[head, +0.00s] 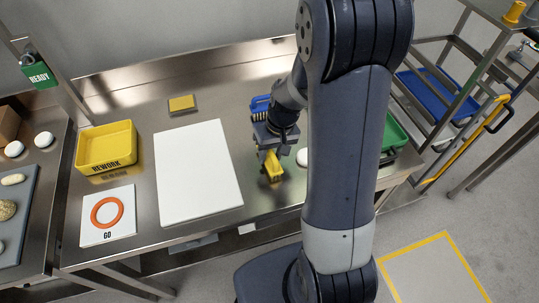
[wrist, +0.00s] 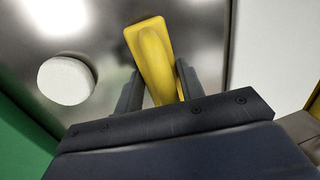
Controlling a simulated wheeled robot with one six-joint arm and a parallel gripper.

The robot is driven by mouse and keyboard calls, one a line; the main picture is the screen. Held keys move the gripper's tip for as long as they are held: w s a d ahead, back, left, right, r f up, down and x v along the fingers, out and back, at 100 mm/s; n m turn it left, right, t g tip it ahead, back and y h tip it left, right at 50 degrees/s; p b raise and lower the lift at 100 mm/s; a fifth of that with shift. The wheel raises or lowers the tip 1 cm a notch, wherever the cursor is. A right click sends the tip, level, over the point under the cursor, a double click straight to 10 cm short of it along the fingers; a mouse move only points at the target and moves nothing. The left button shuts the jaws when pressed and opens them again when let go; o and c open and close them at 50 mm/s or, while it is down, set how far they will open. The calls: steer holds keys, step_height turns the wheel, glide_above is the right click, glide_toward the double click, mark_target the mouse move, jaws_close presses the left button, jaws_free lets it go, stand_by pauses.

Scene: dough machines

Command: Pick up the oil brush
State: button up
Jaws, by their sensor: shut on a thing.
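The oil brush shows as a yellow handle (head: 274,170) at the right part of the steel table. In the wrist view the handle (wrist: 150,48) stands between the two dark fingers and points away from me. My gripper (head: 268,153) is shut on it, and the fingers (wrist: 160,85) sit on both sides of the handle. The brush's head is hidden by the gripper, and I cannot tell whether the brush touches the table.
A white dough ball (head: 302,157) lies right of the gripper, near a green bin (head: 396,132). A blue item (head: 260,103) stands behind the gripper. Left are a white board (head: 197,172), yellow REWORK tray (head: 106,146), GO card (head: 107,214) and yellow-topped pad (head: 182,104).

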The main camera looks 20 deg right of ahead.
steer(key=shift+r, duration=0.1)
step_height(320, 180, up, 10)
steer(key=shift+f, duration=0.1)
stand_by(0.3)
steer(key=o, duration=0.5)
steer(key=c, duration=0.4)
steer(key=shift+c, duration=0.2)
